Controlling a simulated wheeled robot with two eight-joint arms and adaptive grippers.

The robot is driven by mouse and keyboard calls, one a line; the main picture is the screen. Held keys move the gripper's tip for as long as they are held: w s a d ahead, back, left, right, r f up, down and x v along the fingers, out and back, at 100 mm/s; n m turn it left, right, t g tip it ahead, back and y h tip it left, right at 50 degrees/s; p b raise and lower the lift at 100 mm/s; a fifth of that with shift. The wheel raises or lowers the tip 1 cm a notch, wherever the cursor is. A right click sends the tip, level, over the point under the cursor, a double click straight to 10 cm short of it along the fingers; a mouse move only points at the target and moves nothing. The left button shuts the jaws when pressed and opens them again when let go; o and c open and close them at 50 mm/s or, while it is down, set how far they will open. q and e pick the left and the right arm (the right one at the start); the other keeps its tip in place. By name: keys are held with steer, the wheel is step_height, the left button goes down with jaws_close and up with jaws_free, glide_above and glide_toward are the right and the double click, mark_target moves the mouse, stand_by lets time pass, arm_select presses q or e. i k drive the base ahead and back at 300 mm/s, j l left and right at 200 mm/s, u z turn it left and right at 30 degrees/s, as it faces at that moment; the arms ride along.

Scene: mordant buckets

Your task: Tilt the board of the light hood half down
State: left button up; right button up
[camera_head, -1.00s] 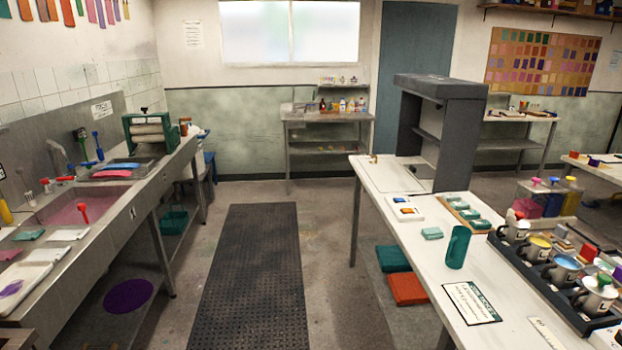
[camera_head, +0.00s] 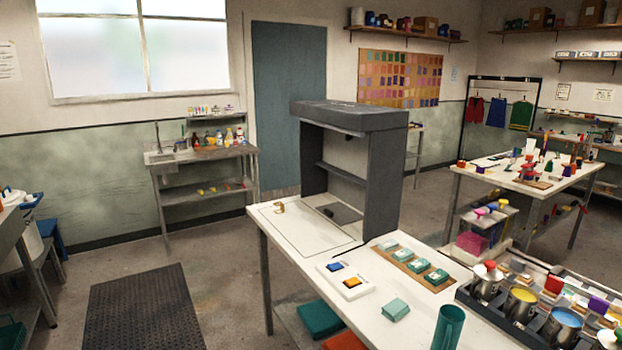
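The light hood (camera_head: 390,165) is a dark grey open-fronted box on the far end of the white table (camera_head: 280,240). It has a thick top (camera_head: 350,116), a side wall and a board (camera_head: 342,172) across its inside at mid height. I cannot clearly tell the board's tilt from here. A small tan object (camera_head: 279,207) lies on the white surface in front of the hood. Neither of my grippers is in view.
On the table near the hood are a white tray with colour swatches (camera_head: 357,289), several teal blocks on a tan board (camera_head: 397,258) and a teal cup (camera_head: 447,328). A rack of metal mugs (camera_head: 520,305) stands at right. Open floor (camera_head: 215,275) lies left of the table.

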mark_target(349, 153)
steer(key=i+j+z, duration=0.55)
steer(key=j, duration=0.25)
steer(key=i+z, duration=0.1)
steer(key=z, duration=0.55)
steer(key=i+j+z, duration=0.1)
steer(key=j+z, duration=0.65)
steer(key=j, duration=0.15)
steer(key=j+z, duration=0.4)
steer(key=j, duration=0.1)
